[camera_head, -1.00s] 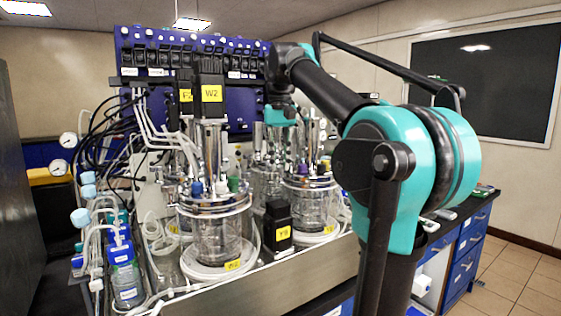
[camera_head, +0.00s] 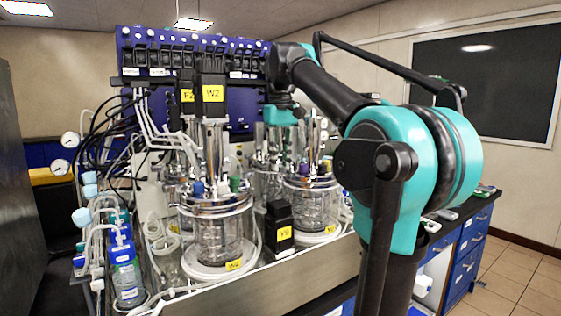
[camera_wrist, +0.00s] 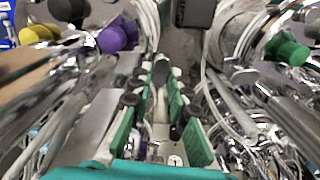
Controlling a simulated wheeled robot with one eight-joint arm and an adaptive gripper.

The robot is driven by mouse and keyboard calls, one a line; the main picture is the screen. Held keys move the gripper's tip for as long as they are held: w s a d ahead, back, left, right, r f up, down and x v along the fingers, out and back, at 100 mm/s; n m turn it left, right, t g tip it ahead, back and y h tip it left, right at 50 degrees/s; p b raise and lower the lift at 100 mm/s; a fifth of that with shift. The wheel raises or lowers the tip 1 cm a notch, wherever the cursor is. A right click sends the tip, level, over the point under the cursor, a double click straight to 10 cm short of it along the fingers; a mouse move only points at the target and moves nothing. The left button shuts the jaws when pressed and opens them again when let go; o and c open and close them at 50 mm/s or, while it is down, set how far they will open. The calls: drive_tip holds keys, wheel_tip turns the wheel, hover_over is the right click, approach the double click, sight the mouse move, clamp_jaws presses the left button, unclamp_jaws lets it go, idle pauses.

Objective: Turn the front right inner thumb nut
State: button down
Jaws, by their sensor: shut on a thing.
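My gripper (camera_wrist: 160,85) reaches down among the steel fittings of the reactors, its green-padded fingers close together. It is shut on a small grey piece at the fingertips, which looks like the thumb nut; the blurred wrist view shows little of its shape. In the head view my teal wrist (camera_head: 283,115) points down behind the front glass vessel (camera_head: 218,235), and the fingers are hidden there. The front vessel has a steel lid (camera_head: 215,205) with blue and green caps. A second glass vessel (camera_head: 312,205) stands to its right.
A black box labelled in yellow (camera_head: 279,225) stands between the vessels. White tubes and bottles (camera_head: 127,280) crowd the left. The blue pump rack (camera_head: 195,60) stands behind.

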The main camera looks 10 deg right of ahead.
drive_tip(key=c, duration=1.4)
unclamp_jaws()
drive_tip(key=shift+c, duration=0.2)
wheel_tip(320, 180, up, 12)
